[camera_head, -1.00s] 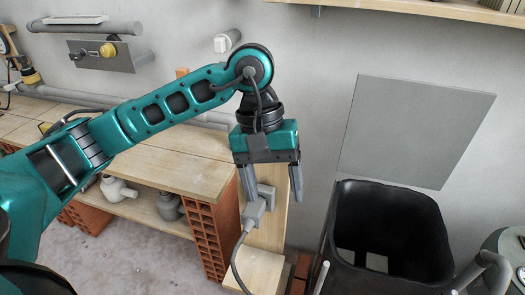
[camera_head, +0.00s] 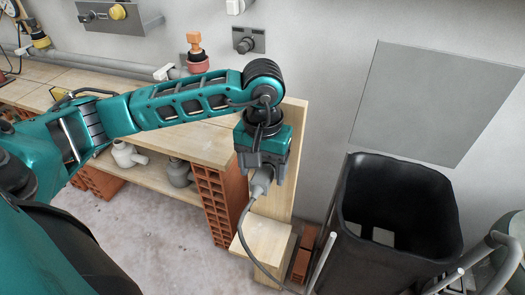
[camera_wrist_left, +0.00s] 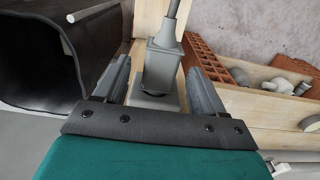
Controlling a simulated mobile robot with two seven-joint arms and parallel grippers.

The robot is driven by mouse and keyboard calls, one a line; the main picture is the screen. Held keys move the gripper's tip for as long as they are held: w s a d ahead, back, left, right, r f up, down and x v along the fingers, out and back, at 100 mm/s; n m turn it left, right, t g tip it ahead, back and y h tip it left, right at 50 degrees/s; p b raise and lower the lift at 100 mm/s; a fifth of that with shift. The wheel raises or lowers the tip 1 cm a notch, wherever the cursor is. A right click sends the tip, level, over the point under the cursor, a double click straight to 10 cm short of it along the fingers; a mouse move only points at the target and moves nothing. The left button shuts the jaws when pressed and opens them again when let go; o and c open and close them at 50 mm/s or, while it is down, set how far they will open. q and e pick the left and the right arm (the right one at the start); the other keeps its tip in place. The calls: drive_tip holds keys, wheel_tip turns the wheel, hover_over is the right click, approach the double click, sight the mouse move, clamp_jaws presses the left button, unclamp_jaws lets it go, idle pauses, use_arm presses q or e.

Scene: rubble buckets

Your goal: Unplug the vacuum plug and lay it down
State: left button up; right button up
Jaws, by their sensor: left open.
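The grey vacuum plug (camera_head: 262,180) is at the upright wooden board, with its cord hanging down in a curve. It also shows in the left wrist view (camera_wrist_left: 163,62), seated at a grey socket (camera_wrist_left: 154,101) on the board. My left gripper (camera_wrist_left: 157,66) is open, with one finger on each side of the plug and socket. Gaps show between the fingers and the plug. In the head view the left gripper (camera_head: 266,168) is in front of the board and hides the socket. My right gripper is not in view.
A black bin (camera_head: 395,215) stands right of the board. A wooden block (camera_head: 262,240) is at the board's foot. A wooden bench (camera_head: 190,140) on red hollow bricks (camera_head: 214,205) is to the left.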

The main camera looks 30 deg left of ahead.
sight(257, 186)
use_arm(q)
drive_tip(key=shift+f, duration=0.6)
drive_tip(key=c, duration=1.2)
drive_tip(key=shift+s, duration=0.1)
drive_tip(key=shift+c, duration=0.2)
drive_tip(key=shift+s+d, duration=0.1)
drive_tip(key=shift+s+d, duration=0.15)
drive_tip(key=shift+s, duration=0.65)
drive_tip(key=shift+s, duration=0.2)
drive_tip(key=shift+s+d, duration=0.1)
drive_tip(key=shift+s, duration=0.15)
